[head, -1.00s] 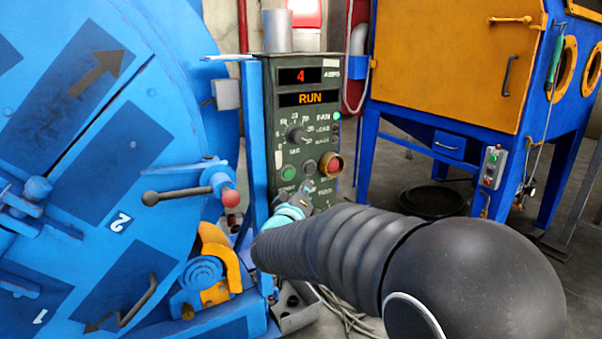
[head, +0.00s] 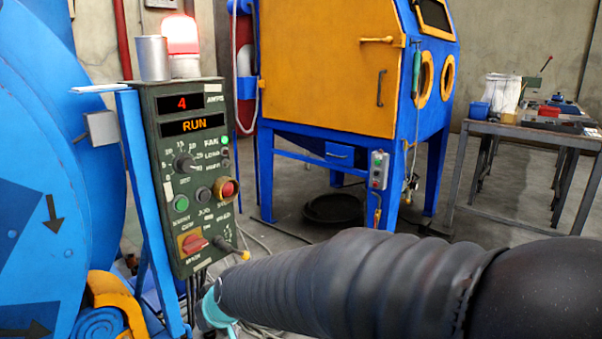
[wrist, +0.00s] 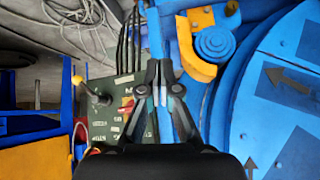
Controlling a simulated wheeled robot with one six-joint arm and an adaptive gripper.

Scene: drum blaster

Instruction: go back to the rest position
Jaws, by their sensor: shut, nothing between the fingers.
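My gripper (wrist: 160,97) shows in the wrist view with its black fingers together and nothing between them. It is in front of the control panel's lower part and the blue post, apart from them as far as I can tell. In the head view my black-sleeved arm reaches in from the right, and the gripper itself is mostly hidden behind it at the bottom. The green control panel (head: 170,240) has displays reading 4 and RUN, a red switch (head: 193,243) and a yellow-tipped lever (head: 232,249). The red lamp (head: 181,38) on top is lit.
The blue drum (head: 30,150) stands close on the left, with an orange hook-like part (head: 115,298) low beside it. An orange and blue blast cabinet (head: 325,70) stands behind. A workbench (head: 520,130) is at the right. Floor is open between cabinet and bench.

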